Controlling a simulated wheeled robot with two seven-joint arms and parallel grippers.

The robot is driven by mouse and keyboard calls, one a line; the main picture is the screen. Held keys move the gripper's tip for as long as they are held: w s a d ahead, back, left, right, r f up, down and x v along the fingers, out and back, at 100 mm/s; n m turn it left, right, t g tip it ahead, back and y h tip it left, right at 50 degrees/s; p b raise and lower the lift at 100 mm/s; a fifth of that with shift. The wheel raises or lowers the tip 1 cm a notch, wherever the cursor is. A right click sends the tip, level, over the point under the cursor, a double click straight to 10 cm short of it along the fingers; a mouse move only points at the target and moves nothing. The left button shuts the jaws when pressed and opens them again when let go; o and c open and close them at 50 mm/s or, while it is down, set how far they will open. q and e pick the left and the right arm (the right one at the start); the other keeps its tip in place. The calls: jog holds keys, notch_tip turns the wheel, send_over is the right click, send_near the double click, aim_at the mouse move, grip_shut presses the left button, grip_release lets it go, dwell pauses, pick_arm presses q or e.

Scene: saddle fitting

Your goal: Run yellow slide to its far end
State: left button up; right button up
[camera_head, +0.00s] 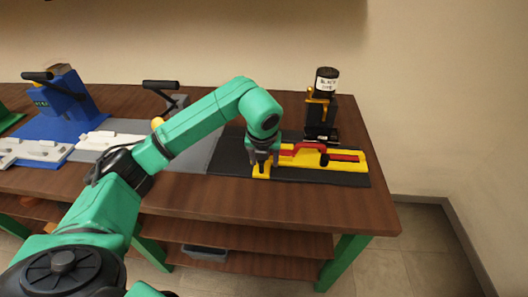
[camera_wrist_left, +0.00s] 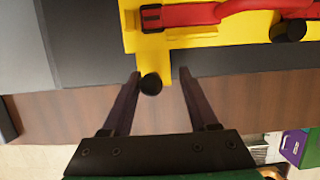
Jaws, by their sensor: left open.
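The yellow slide (camera_head: 352,166) lies on a black mat (camera_head: 225,162) at the right of the table, with a red strap or lever (camera_head: 310,147) on top. The yellow slide (camera_wrist_left: 190,35) also fills the top of the left wrist view, with the red part (camera_wrist_left: 190,14) along it. A yellow tab with a round black knob (camera_wrist_left: 151,83) sticks out towards my gripper. My left gripper (camera_head: 262,163) is over the left end of the yellow part. In the wrist view its open fingers (camera_wrist_left: 160,76) stand either side of the knob, apart from it. My right gripper is out of view.
A black device with a labelled dark jar (camera_head: 326,80) stands behind the slide. A blue fixture (camera_head: 65,105) and a grey station with a black lever (camera_head: 160,86) are to the left. The table's front edge is close to the slide.

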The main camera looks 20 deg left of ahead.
pick_arm(q)
jog(key=p+v, duration=0.3)
jog(key=v, duration=0.3)
jog(key=shift+a, duration=0.1)
jog(key=shift+f, duration=0.1)
